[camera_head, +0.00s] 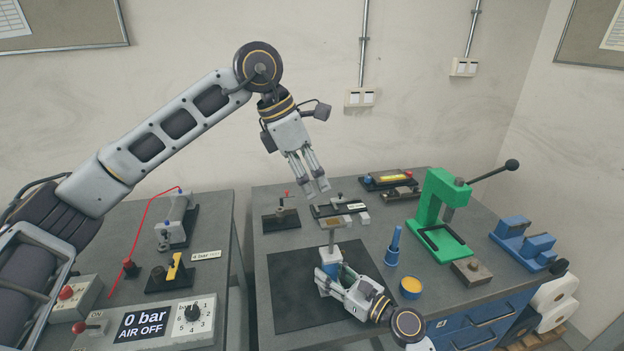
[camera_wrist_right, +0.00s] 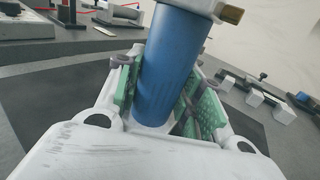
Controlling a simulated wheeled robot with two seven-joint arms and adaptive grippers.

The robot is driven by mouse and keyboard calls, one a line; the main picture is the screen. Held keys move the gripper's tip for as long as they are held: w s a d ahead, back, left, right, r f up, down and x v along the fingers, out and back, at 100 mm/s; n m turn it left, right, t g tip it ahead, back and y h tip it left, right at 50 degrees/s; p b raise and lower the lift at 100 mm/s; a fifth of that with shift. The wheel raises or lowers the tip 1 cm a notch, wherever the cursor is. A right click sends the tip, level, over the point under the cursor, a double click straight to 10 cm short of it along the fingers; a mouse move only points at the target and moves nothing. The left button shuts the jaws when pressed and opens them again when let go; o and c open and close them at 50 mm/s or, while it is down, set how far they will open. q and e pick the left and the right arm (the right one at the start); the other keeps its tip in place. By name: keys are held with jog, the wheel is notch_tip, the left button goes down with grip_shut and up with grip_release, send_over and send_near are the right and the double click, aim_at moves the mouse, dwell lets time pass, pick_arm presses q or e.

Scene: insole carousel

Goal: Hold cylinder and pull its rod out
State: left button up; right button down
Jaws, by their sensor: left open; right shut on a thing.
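The blue cylinder (camera_head: 331,254) stands roughly upright above the dark mat. My right gripper (camera_head: 329,277) is shut on its body, coming from the lower right. In the right wrist view, the blue body (camera_wrist_right: 168,65) sits between the green finger pads, with a pale end cap and a brass fitting (camera_wrist_right: 231,14) at the top. In the head view, a grey rod (camera_head: 332,237) rises above the cylinder, with a tan piece at its top (camera_head: 334,223). My left gripper (camera_head: 318,188) is open and empty above the rod, apart from it, fingers pointing down.
The dark mat (camera_head: 290,300) lies below the cylinder. A blue upright tool (camera_head: 394,246) and a yellow-topped blue cup (camera_head: 410,288) stand to its right. A green press (camera_head: 436,215) stands farther right. Fixtures (camera_head: 340,208) line the back. The left bench has an "AIR OFF" panel (camera_head: 145,325).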

jog(key=shift+f, duration=0.15)
jog(key=c, duration=0.9)
grip_release()
jog(key=shift+o, duration=0.2)
jog(key=shift+v, duration=6.05)
jog(key=shift+s, duration=0.1)
